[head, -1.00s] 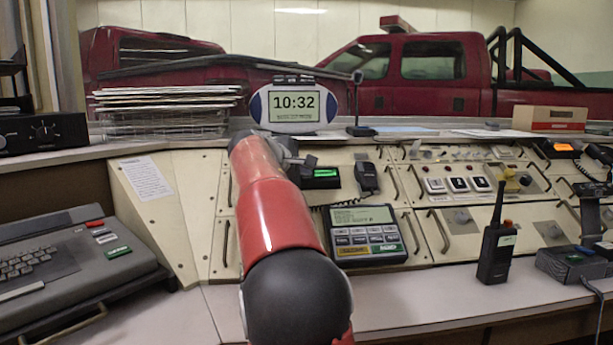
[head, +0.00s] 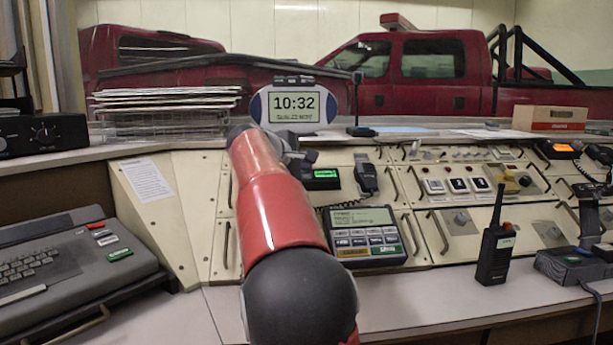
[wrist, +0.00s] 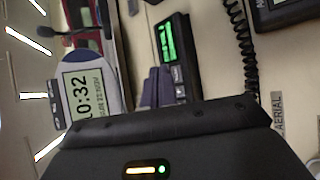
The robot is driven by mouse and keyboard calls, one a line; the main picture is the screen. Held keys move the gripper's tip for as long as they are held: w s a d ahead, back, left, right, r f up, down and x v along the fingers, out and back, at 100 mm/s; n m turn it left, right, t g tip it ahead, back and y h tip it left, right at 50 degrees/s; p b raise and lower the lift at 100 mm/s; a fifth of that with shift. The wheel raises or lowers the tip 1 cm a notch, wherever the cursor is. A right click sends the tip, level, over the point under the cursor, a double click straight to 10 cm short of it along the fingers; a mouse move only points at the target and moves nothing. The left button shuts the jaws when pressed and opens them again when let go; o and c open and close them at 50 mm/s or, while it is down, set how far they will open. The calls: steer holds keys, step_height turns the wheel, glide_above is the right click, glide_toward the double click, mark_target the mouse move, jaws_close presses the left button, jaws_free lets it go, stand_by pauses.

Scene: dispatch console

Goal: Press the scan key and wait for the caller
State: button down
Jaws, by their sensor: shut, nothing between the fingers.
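My gripper (head: 308,158) is mostly hidden behind my red arm in the head view. Its dark fingertips show just above and left of a small black unit with a lit green display (head: 322,174). In the wrist view the shut, empty fingers (wrist: 158,86) are beside that unit (wrist: 172,50); I cannot tell whether they touch it. A grey keypad unit (head: 362,222) with a screen, several pale keys, a yellow key and a green key lies to the right of my arm. No key label is clear enough to identify the scan key.
A clock display (head: 294,104) stands behind my gripper. A corded handset (head: 367,178) hangs right of the green display. A handheld radio (head: 496,246) stands at the right. A keyboard machine (head: 70,258) is at the left. Bare desk lies in front.

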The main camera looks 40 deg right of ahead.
steer(key=s+r+p, duration=0.1)
steer(key=s+a+r, duration=0.1)
steer(key=r, duration=0.1)
steer(key=shift+a+r+p, duration=0.1)
steer(key=shift+r+p, duration=0.2)
steer(key=shift+p, duration=0.05)
stand_by(0.5)
